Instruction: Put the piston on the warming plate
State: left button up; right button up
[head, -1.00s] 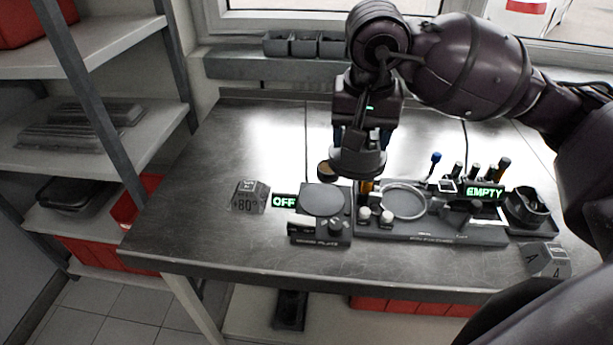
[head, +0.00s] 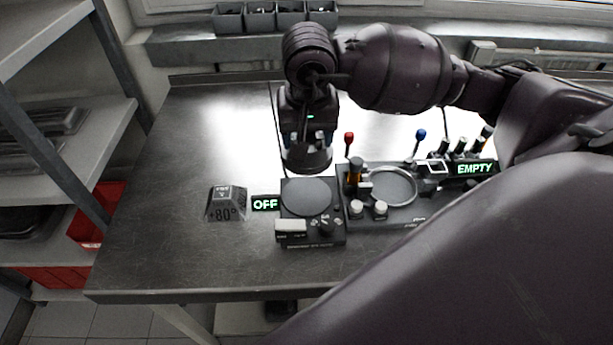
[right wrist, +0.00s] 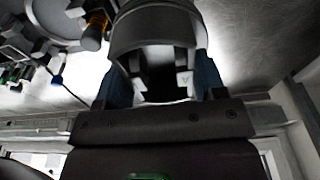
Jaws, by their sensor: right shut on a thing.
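The piston (head: 308,159) is a dark, short cylinder hanging below my right gripper (head: 305,138), which is shut on it. In the right wrist view the piston (right wrist: 155,28) sits between the two bluish fingers, its hollow side showing. The warming plate (head: 307,196) is a dark box with a round top disc, knobs and a white switch at its front. A green "OFF" display (head: 265,204) stands at its left. In the head view the piston appears just behind the disc, apart from it; its exact height is unclear. My left gripper is not in view.
Right of the plate is a dark station with a ring (head: 392,186), white knobs, red and blue levers, and an "EMPTY" display (head: 475,169). A "+80°" block (head: 226,204) stands left. Small bins (head: 260,16) line the back ledge. The table's left part is clear.

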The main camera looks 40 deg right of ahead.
send_over(306, 192)
jog(key=f, duration=1.1)
jog(key=shift+s+a+f, duration=0.2)
jog(key=shift+s+f, duration=0.05)
jog(key=shift+s, duration=0.1)
jog(key=shift+f, duration=0.2)
jog(key=o, duration=1.2)
jog(key=r, duration=0.4)
jog(key=s+r, duration=0.1)
jog(key=r, duration=0.3)
jog(key=a+r, duration=0.1)
jog(key=r, duration=0.3)
jog(key=shift+s+r, duration=0.15)
jog(key=shift+s, duration=0.15)
